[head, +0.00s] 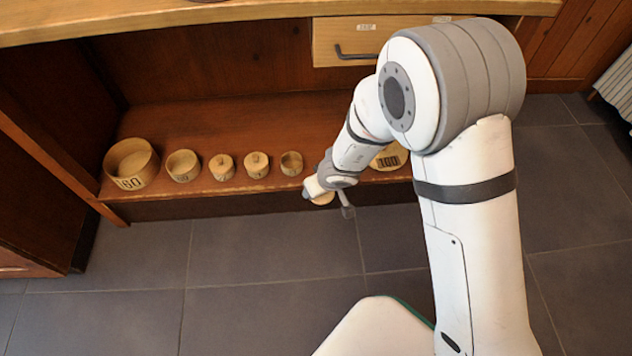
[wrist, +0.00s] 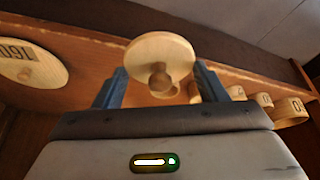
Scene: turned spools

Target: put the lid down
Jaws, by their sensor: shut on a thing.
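The lid (wrist: 150,50) is a round, pale wooden disc with a turned knob facing the camera in the wrist view. My gripper (wrist: 161,72) is shut on it, with one blue finger at each side of the disc. In the head view my gripper (head: 320,190) is at the front edge of the low shelf, and a bit of the lid (head: 323,199) shows beneath it. The lid appears to be held clear of the shelf, in front of its edge. My arm and gripper hide part of it.
A large numbered lid (head: 390,160) lies right of my gripper. Shelf behind the row is clear.

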